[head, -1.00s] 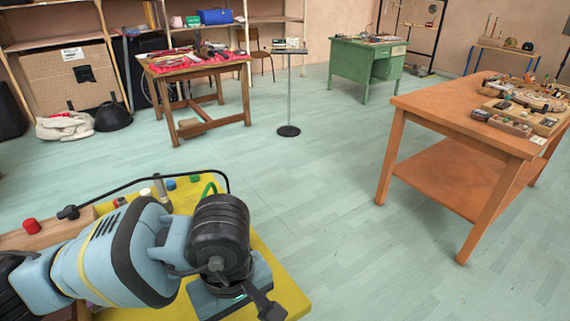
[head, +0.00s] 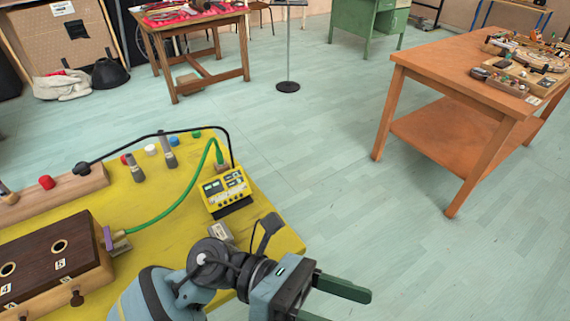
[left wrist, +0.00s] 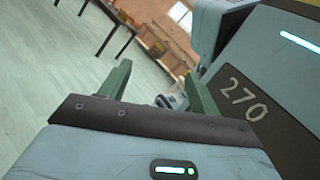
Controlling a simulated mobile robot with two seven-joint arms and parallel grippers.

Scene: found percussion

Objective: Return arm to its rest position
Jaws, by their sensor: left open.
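My left arm (head: 172,292) comes in from the bottom of the head view, over the front edge of the yellow table (head: 262,222). Its gripper (head: 338,303) points right, past the table's corner and over the floor. The two green fingers are apart with nothing between them. In the left wrist view the same gripper (left wrist: 157,86) shows both fingers spread and empty, with floor and distant furniture beyond. A dark and blue panel marked 270 fills the right of that view, close to the gripper. My right gripper is not in view.
On the yellow table are a yellow device (head: 227,190) with a green cable (head: 180,205), a dark wooden box (head: 45,255) and a wooden strip (head: 60,193) with knobs. An orange table (head: 440,85) stands at right. Open floor (head: 340,180) lies between.

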